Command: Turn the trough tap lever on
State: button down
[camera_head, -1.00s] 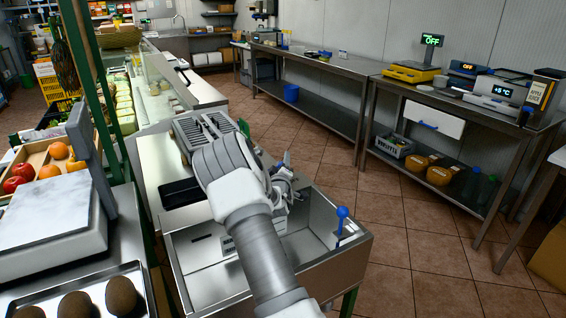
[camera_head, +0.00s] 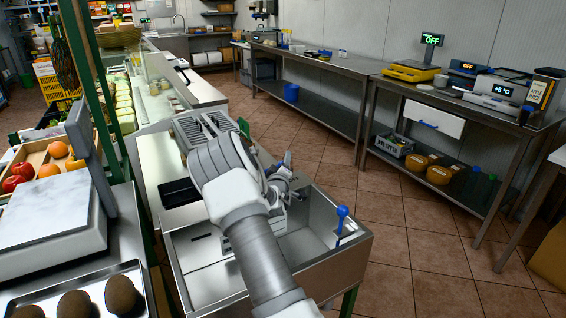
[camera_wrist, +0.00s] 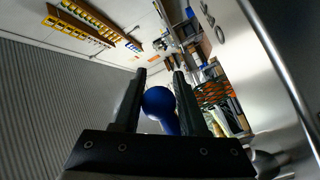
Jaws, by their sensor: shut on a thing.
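The steel trough (camera_head: 352,246) stands in the lower middle of the head view. A lever with a blue knob (camera_head: 342,212) stands upright at its right end, apart from my gripper. My gripper (camera_head: 287,180) is over the far side of the trough, partly hidden by my arm. In the wrist view, my gripper's two dark fingers (camera_wrist: 160,76) are shut around a lever with a round blue knob (camera_wrist: 158,102), which sits between them. My arm hides this held lever in the head view, and no water shows.
A scale (camera_head: 50,225) and a tray of round brown items (camera_head: 145,300) are at the left. A black tray (camera_head: 180,193) lies on the counter behind the trough. Steel tables (camera_head: 335,66) line the wall. The tiled floor (camera_head: 410,215) at the right is clear.

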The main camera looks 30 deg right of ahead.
jog(key=s+m+g+h, duration=0.2)
jog(key=m+g+h, duration=0.1)
jog(key=shift+s+r+b, duration=0.1)
jog(key=shift+r+b, duration=0.2)
jog(key=shift+b, duration=0.05)
jog(key=s+m+g+h+p, duration=0.1)
jog(key=g, duration=0.1)
jog(key=s+m+g+h, duration=0.1)
jog(key=m+g, duration=0.1)
jog(key=shift+s+a+r+p, duration=0.1)
jog(key=shift+s+a+p, duration=0.1)
jog(key=shift+p, duration=0.2)
jog(key=m+g, duration=0.1)
jog(key=s+m+g+h, duration=0.1)
jog(key=g, duration=0.1)
jog(key=s+a+m+g+p, duration=0.1)
jog(key=g, duration=0.1)
jog(key=shift+s, duration=0.1)
jog(key=shift+s+a+m+g, duration=0.3)
jog(key=shift+m+g, duration=0.15)
jog(key=shift+g, duration=0.3)
jog(key=shift+s+a+m+g, duration=0.3)
jog(key=shift+m+g, duration=0.2)
jog(key=shift+g, duration=0.3)
jog(key=shift+s+a+m+g, duration=0.25)
jog(key=shift+m+g, duration=0.2)
jog(key=shift+g, duration=0.3)
jog(key=shift+s, duration=0.1)
